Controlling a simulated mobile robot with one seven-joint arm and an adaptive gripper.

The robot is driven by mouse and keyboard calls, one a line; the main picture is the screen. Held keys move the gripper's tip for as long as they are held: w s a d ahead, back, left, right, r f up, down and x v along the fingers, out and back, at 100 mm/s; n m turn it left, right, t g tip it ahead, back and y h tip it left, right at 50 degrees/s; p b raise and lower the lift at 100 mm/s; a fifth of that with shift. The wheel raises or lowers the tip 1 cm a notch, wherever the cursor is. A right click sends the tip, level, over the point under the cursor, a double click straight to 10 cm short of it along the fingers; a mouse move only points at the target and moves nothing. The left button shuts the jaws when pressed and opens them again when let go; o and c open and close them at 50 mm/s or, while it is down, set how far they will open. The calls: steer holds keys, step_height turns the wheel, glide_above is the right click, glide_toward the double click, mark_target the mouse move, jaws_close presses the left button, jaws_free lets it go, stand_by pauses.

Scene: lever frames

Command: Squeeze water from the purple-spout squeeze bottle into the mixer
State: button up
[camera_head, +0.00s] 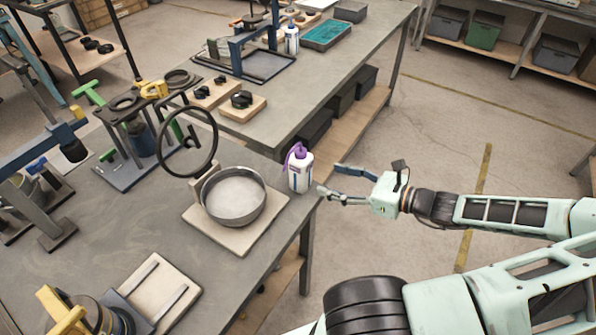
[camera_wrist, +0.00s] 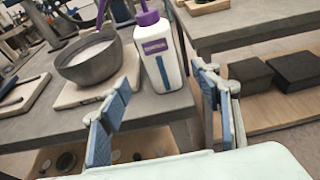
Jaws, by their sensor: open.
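The purple-spout squeeze bottle (camera_head: 299,170) is white with a purple cap and label. It stands upright near the right edge of the near table, and in the wrist view (camera_wrist: 160,65) it shows between and beyond my fingers. The mixer is a grey bowl (camera_head: 234,206) on a pale square base, just left of the bottle; the wrist view also shows the bowl (camera_wrist: 90,68). My gripper (camera_head: 333,182) is open and empty, to the right of the bottle and apart from it, off the table's edge. The bowl's inside looks pale; its contents cannot be told.
A black handwheel (camera_head: 187,141) stands behind the bowl. A second table (camera_head: 300,85) behind holds another white bottle (camera_head: 292,39) and a teal tray (camera_head: 326,34). A board with rails (camera_head: 158,288) lies at the front of the near table. Floor to the right is clear.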

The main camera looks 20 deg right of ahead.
mark_target(310, 166)
steer(key=shift+b+x, duration=2.45)
steer(key=shift+x, duration=2.95)
steer(key=shift+c, duration=0.4)
steer(key=c, duration=0.8)
steer(key=shift+r+p, duration=1.6)
steer(key=shift+p, duration=0.2)
steer(key=shift+a, duration=0.15)
